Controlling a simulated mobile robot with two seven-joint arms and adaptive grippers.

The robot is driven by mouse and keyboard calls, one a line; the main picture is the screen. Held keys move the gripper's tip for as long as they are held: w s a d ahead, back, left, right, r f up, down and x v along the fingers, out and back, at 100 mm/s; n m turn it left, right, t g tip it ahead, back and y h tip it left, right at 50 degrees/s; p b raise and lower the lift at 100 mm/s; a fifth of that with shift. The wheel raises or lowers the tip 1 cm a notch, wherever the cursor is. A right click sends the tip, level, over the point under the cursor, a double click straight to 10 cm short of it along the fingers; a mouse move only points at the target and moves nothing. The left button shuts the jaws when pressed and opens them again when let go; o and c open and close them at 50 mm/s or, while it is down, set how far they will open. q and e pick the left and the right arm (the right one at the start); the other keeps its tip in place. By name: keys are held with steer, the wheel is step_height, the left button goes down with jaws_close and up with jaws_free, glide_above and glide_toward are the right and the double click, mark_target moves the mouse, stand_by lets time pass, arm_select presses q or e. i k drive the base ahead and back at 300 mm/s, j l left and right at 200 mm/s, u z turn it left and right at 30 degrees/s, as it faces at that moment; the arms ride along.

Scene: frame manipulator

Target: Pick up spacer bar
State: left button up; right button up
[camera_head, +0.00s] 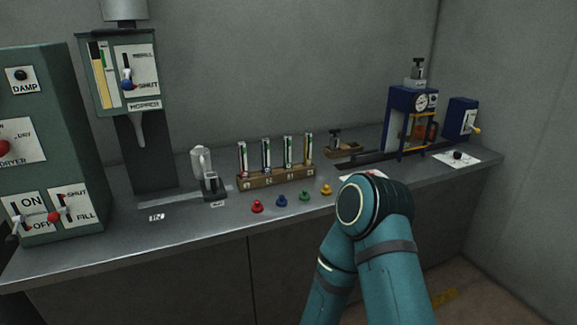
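I cannot make out with certainty which thing is the spacer bar. A blue press frame (397,108) with a round dial stands at the right end of the bench, and yellow bars show at its front. A dark flat rail (362,159) runs along the bench to the left of the press frame. A small wooden tray (345,152) with a dark metal piece on it sits behind the rail. Neither gripper is in view. Only a bent teal arm of mine shows at the lower right, and it hides part of the bench's front edge.
The grey bench (190,235) runs along the wall. A wooden rack (275,179) holds several tubes, with coloured knobs in front. A clear jug (201,162), a green hopper unit (122,75) and a green dryer cabinet (45,150) stand left. A blue box (461,117) stands far right.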

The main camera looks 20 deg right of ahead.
mark_target(287, 138)
steer(key=i+l+u, duration=0.2)
steer(key=l, duration=0.3)
steer(key=i+l+u, duration=0.15)
steer(key=l, duration=0.35)
steer(key=l+u, duration=0.2)
steer(key=l, duration=0.3)
steer(key=i, duration=0.05)
